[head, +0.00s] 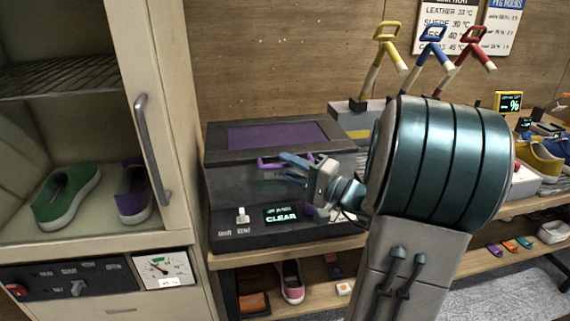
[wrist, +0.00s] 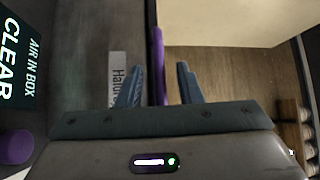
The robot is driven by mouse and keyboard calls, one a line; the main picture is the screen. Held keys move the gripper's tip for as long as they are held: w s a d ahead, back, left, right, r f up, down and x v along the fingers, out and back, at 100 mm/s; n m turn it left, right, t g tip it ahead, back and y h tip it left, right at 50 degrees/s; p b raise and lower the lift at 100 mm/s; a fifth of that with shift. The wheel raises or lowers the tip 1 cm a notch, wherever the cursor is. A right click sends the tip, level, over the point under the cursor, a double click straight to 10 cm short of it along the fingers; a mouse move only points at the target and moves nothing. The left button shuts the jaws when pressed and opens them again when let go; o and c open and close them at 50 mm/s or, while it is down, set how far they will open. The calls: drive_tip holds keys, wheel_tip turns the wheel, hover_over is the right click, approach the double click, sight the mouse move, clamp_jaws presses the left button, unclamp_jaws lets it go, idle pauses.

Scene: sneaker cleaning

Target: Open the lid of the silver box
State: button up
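The silver box (head: 228,183) stands on a wooden bench in the middle of the head view. Its lid has a dark frame and a purple top panel (head: 290,134) and looks closed. A purple handle (head: 270,164) runs along the front of the lid; it also shows in the wrist view (wrist: 158,50). My gripper (head: 284,162) is at the handle, reaching in from the right. In the wrist view my gripper (wrist: 160,80) is open, with one blue finger on each side of the handle and a visible gap to both. My wrist hides part of the box's right front.
A display (head: 283,215) on the box front reads CLEAR, beside a white switch (head: 242,215). A cabinet with an open front and a grey door handle (head: 152,148) stands close on the left, holding green and purple sneakers. Coloured-handled tools (head: 388,50) stand behind my arm.

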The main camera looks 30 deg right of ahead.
drive_tip(key=shift+w+a+r, duration=0.1)
drive_tip(key=shift+w+a, duration=0.25)
drive_tip(key=shift+w, duration=0.25)
clamp_jaws()
drive_tip(key=shift+r, duration=0.1)
